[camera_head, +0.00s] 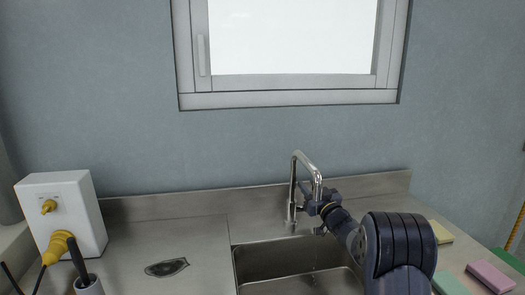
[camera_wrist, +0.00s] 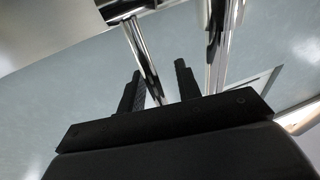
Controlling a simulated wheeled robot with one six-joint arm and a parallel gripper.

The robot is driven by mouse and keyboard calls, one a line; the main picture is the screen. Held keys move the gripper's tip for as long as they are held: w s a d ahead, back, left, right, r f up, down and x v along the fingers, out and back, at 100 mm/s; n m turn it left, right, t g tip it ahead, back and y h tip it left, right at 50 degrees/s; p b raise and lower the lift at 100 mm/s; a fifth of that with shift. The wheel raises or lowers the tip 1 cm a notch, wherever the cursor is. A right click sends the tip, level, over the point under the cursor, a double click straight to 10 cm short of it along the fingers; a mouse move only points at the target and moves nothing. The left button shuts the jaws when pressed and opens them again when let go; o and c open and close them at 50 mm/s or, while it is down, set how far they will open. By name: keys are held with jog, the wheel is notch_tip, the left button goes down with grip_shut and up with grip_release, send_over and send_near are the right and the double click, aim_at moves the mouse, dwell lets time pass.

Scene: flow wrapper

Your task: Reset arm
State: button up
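My gripper (camera_head: 313,207) is at the chrome tap (camera_head: 294,185), beside its upright pipe and below the curved spout. My arm reaches there from the lower right of the head view. In the wrist view my gripper (camera_wrist: 159,66) has its two dark fingers spread apart. A shiny chrome bar (camera_wrist: 146,58) shows between them, and a second chrome pipe (camera_wrist: 217,60) stands to the right. The fingers do not appear closed on the bar; whether one touches it I cannot tell.
The sink basin (camera_head: 285,262) lies below the tap. A white box (camera_head: 75,205) with a yellow plug (camera_head: 60,246) stands at the left. A dark flat piece (camera_head: 166,267) lies on the counter. Yellow, green and pink sponges (camera_head: 490,276) lie at the right. A window is above.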

jog(key=shift+w+r+g+h+p, duration=0.35)
jog(key=shift+w+g+h+p, duration=0.45)
jog(key=shift+p, duration=2.65)
jog(key=shift+s+a+p, duration=0.1)
jog(key=shift+p, duration=0.35)
